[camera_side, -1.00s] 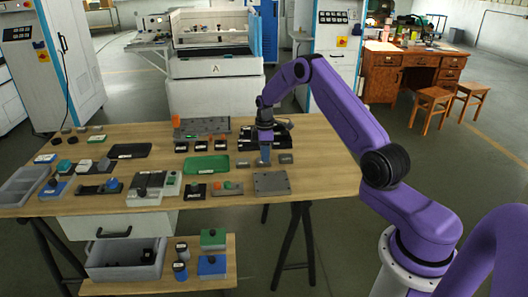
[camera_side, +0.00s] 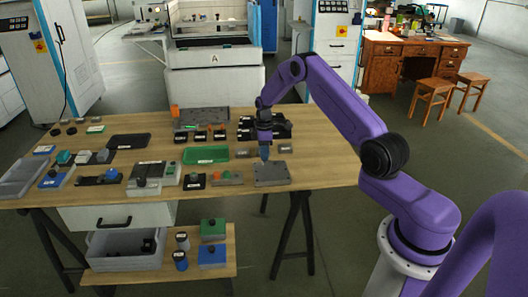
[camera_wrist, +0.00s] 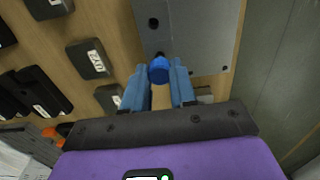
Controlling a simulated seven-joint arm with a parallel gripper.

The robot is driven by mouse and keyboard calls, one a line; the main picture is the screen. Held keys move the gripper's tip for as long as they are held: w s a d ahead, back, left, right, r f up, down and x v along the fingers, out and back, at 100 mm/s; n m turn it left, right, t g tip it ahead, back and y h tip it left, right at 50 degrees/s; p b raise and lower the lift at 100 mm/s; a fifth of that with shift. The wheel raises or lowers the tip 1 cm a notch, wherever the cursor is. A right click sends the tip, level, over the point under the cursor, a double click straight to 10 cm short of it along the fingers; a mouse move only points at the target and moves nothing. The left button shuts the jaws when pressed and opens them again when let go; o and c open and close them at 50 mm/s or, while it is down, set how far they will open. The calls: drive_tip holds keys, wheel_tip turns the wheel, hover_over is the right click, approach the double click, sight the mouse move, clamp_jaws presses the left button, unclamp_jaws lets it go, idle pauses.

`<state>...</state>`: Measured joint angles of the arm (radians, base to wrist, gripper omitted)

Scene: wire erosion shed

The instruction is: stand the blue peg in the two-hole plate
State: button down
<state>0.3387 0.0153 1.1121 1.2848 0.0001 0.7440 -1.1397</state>
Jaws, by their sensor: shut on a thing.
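The blue peg (camera_wrist: 160,70) is pinched between the two blue fingers of my gripper (camera_wrist: 158,88), its round end showing in the wrist view. In the side view my gripper (camera_side: 265,154) points down at the back edge of the grey two-hole plate (camera_side: 272,175). The plate also shows at the top of the wrist view (camera_wrist: 205,30), with one dark hole clear and another dark spot partly behind the peg. The peg appears just above or beside the plate's edge; I cannot tell whether it touches. The peg's lower end is hard to make out.
Small grey blocks (camera_side: 285,149) lie close behind the plate. A green tray (camera_side: 206,154) and several labelled blocks lie to the left. A black labelled block (camera_wrist: 90,59) is left of the fingers in the wrist view.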

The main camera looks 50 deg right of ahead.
drive_tip(key=shift+f, duration=1.3)
idle(1.0)
drive_tip(key=c, duration=0.8)
unclamp_jaws()
drive_tip(key=shift+r, duration=0.1)
drive_tip(key=shift+r, duration=3.4)
drive_tip(key=shift+a, duration=0.1)
